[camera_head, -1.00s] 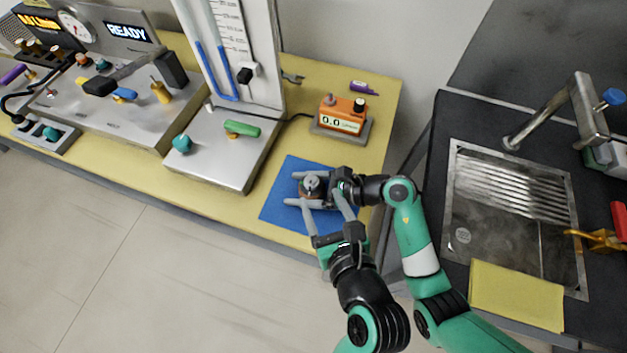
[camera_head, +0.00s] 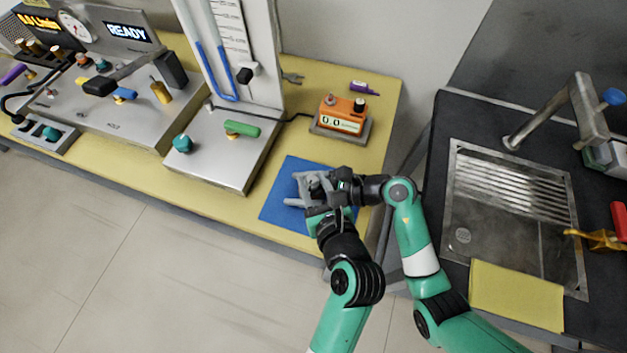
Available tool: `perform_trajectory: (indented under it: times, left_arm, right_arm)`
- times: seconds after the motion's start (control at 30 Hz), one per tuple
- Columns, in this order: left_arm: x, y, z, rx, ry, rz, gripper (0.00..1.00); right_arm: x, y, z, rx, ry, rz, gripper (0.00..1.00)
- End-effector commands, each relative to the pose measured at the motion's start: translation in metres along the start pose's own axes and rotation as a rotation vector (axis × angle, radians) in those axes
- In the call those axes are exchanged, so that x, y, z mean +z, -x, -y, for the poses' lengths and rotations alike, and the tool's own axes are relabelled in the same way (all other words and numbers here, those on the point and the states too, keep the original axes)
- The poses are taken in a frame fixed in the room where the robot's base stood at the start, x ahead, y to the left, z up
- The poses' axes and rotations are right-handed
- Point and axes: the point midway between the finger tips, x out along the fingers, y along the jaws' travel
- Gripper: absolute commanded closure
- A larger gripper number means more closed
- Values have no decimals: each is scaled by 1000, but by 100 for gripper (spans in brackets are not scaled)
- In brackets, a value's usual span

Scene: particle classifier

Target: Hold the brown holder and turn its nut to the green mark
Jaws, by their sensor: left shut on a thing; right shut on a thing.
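The brown holder and its grey nut are on the blue mat (camera_head: 275,203), almost fully hidden by my gripper fingers. My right gripper (camera_head: 312,190) reaches in from the right, low over the mat, and is shut on the holder. My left gripper (camera_head: 309,181) comes from the front, above the right one's fingers, and is shut on the nut. The fingers overlap, so the exact contact is hard to see. I cannot make out the green mark at this size.
A metal stand with a blue tube (camera_head: 220,150) is to the left. A sink (camera_head: 510,215) is on the right. The left part of the mat is clear.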

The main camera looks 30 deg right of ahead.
Motion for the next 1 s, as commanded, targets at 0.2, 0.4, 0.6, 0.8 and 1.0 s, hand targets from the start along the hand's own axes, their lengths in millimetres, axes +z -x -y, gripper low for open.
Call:
perform_trajectory:
  times: [0.2, 0.4, 0.6, 0.8, 1.0]
  left_arm:
    - [0, 0, 0, -7, -3, -1, 100]
    - [-1, -1, -4, -128, -52, -4, 100]
    - [-1, -1, -4, -235, -97, -2, 100]
    - [0, 0, -4, -245, -103, 0, 100]
    - [0, 0, -3, -245, -102, 0, 41]
  right_arm:
    - [0, 0, 0, 0, 0, 1, 100]
    - [0, 0, 0, 0, 1, 1, 100]
    - [0, 0, 0, 0, 1, 1, 100]
    - [0, 0, 0, 0, 0, 1, 100]
    - [0, 0, 0, -1, 0, 1, 100]
